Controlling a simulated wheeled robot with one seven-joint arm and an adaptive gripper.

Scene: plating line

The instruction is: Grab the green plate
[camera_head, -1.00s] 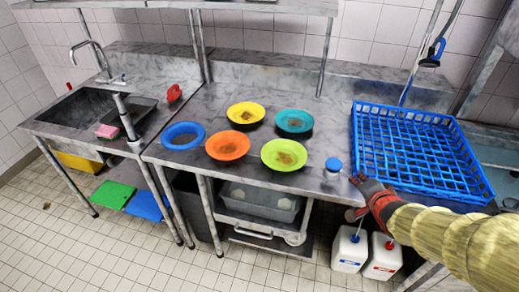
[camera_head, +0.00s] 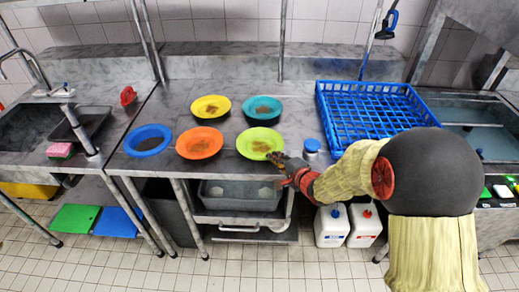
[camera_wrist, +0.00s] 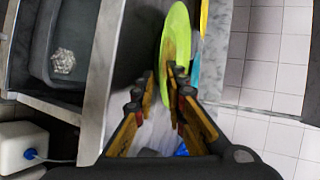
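The green plate (camera_head: 247,135) lies on the metal counter, front right of a group of plates, with a brown food smear in its middle. My gripper (camera_head: 278,160) is at its right front rim in the head view. In the wrist view the green plate (camera_wrist: 176,22) shows nearly edge-on beyond my gripper (camera_wrist: 166,82). The two fingers are apart, with the rim close to their tips. Whether the rim is between the fingers or touching them I cannot tell.
A blue rack (camera_head: 322,112) lies further right.

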